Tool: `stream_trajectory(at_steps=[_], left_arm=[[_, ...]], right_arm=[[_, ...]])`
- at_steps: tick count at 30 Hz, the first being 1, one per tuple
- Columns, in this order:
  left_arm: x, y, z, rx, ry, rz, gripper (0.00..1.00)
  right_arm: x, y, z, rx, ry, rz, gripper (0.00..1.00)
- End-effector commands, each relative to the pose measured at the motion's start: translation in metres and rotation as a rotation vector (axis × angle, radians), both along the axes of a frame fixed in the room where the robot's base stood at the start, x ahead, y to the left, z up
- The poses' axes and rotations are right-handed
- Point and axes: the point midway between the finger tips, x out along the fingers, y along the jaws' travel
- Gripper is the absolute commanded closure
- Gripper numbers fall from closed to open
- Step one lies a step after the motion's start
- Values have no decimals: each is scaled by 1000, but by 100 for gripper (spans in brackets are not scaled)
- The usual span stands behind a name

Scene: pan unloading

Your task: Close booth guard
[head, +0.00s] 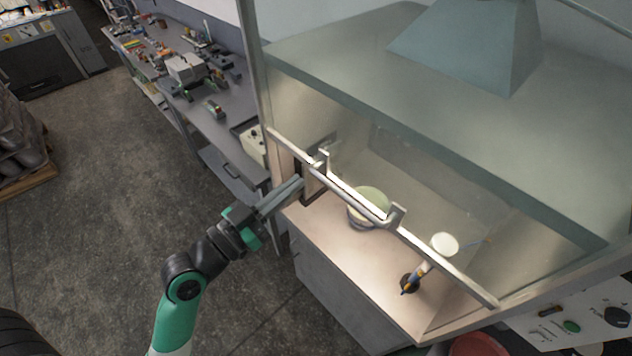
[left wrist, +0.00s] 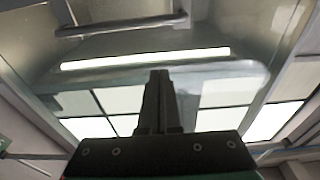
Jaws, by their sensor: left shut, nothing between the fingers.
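The booth guard is a clear pane with a pale metal bar (head: 352,194) along its lower edge, slanting across the booth's front in the head view. Two brackets stick out from the bar. The guard is raised, with an open gap between the bar and the booth's floor (head: 345,245). My left gripper (head: 299,183) is shut and empty, just below the bar near its left end. Whether it touches the guard cannot be told. The left wrist view shows its closed fingers (left wrist: 160,80) in front of a pale horizontal bar and a bright light strip (left wrist: 145,58). My right gripper is out of view.
A cluttered workbench (head: 228,105) is behind on the left. Open floor (head: 110,200) lies left of the booth.

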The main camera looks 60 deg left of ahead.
Motion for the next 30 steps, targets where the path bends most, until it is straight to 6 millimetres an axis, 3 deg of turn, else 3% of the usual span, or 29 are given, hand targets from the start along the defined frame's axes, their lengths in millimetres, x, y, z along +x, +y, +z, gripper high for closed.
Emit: stream_trajectory(at_steps=[1,5,8,12,15,18,30], left_arm=[[8,0,-6,8,-7,-5,100],[25,3,-3,6,-8,-2,100],[47,7,3,3,-5,-3,100],[76,12,13,-2,1,-3,100],[69,12,-13,-4,6,0,100],[67,11,-23,-2,4,0,100],[65,11,-30,0,0,0,100]], right_arm=[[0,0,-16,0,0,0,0],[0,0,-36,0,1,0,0],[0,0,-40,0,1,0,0],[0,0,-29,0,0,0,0],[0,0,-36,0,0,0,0],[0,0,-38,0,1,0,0],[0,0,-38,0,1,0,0]])
